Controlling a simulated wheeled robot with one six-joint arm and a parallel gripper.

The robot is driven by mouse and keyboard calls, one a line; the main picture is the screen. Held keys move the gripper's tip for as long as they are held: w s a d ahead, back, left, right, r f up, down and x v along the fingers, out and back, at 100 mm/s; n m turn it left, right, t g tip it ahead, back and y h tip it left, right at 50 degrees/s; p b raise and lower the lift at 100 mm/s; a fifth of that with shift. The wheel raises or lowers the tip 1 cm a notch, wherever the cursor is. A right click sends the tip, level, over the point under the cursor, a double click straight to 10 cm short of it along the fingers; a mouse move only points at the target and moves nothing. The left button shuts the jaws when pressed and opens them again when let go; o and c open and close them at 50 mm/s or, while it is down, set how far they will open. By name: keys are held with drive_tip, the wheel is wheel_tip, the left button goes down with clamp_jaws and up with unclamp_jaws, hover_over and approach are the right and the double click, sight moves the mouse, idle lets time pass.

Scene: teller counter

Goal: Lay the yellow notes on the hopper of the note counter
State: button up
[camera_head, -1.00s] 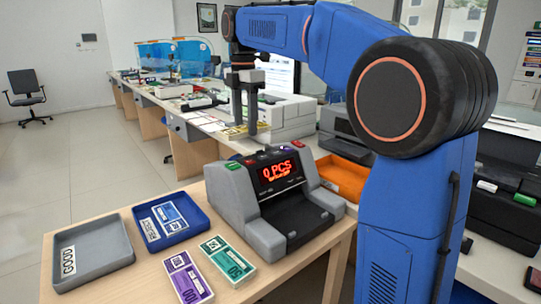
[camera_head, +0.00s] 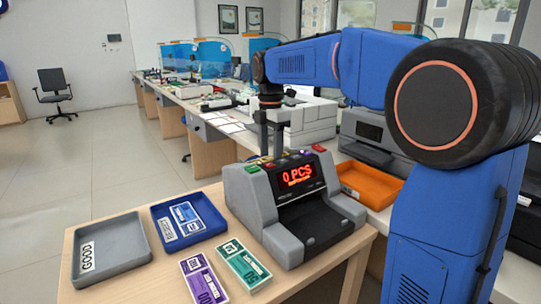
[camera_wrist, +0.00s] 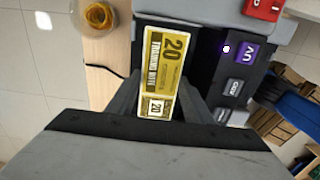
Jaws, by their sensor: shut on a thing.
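The yellow notes (camera_wrist: 172,65), a bundle marked 20, are between the fingers of my gripper (camera_wrist: 165,100) in the wrist view. In the head view my gripper (camera_head: 270,150) points down behind the top of the note counter (camera_head: 262,195), with a strip of the yellow notes (camera_head: 262,159) showing low beside it. The counter is grey and black, and its red display reads 0 PCS. Its buttoned top (camera_wrist: 225,70) lies to the right of the notes in the wrist view. Whether the notes touch the hopper I cannot tell.
Purple notes (camera_head: 203,280) and green notes (camera_head: 243,264) lie in front of the counter. A grey tray (camera_head: 125,245) marked GOOD and a blue tray (camera_head: 212,217) holding blue notes stand left. An orange tray (camera_head: 375,183) is right. A glass of amber liquid (camera_wrist: 100,18) shows in the wrist view.

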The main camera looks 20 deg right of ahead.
drive_tip(key=shift+f, duration=0.15)
drive_tip(key=o, duration=1)
drive_tip(key=shift+o, duration=0.2)
wheel_tip(320, 180, up, 12)
